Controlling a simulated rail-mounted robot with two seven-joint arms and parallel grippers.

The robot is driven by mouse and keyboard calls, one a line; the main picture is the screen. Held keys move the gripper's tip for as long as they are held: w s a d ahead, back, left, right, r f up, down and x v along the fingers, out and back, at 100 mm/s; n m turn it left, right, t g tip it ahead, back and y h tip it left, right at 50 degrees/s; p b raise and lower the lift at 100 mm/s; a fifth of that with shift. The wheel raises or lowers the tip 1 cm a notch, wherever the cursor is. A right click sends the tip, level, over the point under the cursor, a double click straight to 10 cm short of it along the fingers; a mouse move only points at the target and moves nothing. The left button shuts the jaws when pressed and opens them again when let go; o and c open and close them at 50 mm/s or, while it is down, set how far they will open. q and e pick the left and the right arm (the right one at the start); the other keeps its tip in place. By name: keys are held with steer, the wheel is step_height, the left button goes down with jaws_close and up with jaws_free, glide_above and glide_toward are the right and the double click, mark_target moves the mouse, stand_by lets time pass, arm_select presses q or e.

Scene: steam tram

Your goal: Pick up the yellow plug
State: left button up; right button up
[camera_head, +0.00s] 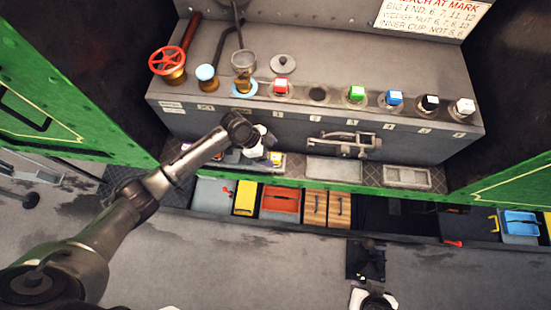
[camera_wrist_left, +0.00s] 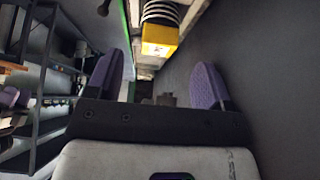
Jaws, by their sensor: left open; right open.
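The yellow plug (camera_head: 276,158) sits low at the front of the grey console, just below its front face. In the left wrist view the yellow plug (camera_wrist_left: 160,36) shows a yellow block with a pale end face and a coiled spring behind it. My left gripper (camera_head: 266,148) is close beside the plug. In its wrist view the purple fingers (camera_wrist_left: 160,70) are apart and empty, with the plug beyond the fingertips and not between them. My right gripper (camera_head: 372,288) is at the bottom edge of the head view, partly cut off, far from the plug.
The console (camera_head: 225,125) carries red (camera_head: 281,87), green (camera_head: 356,93), blue (camera_head: 395,98), black (camera_head: 430,103) and white (camera_head: 464,106) plugs, with an empty dark hole (camera_head: 318,94). A metal clamp-like fitting (camera_head: 345,145) projects from its front. Coloured bins (camera_head: 281,204) stand below.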

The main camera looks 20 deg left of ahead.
mark_target(275, 157)
arm_select(q)
steer(key=shift+x, duration=2.25)
steer(key=shift+s, duration=0.15)
steer(key=c, duration=1.2)
